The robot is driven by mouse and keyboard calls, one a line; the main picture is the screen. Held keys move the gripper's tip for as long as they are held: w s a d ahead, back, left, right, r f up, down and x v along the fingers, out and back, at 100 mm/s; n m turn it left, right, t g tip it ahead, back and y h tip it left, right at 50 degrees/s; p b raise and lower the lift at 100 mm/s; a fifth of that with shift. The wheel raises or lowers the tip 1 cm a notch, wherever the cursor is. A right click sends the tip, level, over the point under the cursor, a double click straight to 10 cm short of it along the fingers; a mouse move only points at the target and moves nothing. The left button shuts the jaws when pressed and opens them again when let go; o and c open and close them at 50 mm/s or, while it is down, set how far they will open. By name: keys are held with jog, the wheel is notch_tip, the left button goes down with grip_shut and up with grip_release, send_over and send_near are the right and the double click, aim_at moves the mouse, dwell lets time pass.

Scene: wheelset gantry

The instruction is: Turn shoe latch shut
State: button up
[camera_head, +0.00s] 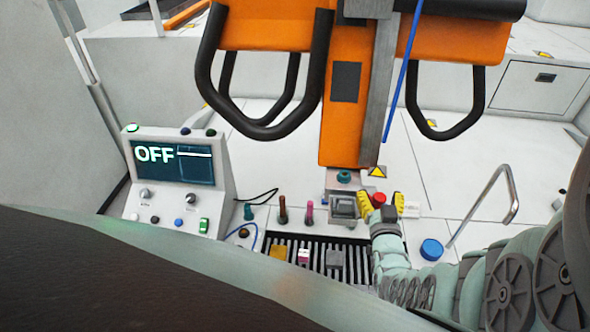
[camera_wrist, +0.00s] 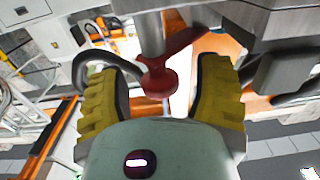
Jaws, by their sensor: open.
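A red latch (camera_wrist: 160,82) with a rounded knob end and a flat arm shows in the middle of the wrist view. In the head view a small red part (camera_head: 379,199) shows at the same gripper. My gripper (camera_wrist: 160,88) has two yellow ribbed fingers spread wide, one on each side of the red knob. There is a visible gap on both sides, so neither finger seems to touch it. In the head view my gripper (camera_head: 381,203) is at the lower end of the orange column. The latch's pivot and the shoe are not clearly visible.
An orange gantry column (camera_head: 342,120) with black loop handles (camera_head: 208,85) stands above the gripper. A console (camera_head: 180,180) with a screen reading OFF is at left. A slotted black tray (camera_head: 318,265) with several small parts lies in front. A blue round cap (camera_head: 431,250) is at right.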

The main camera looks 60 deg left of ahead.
jog(key=shift+c, duration=0.3)
grip_shut()
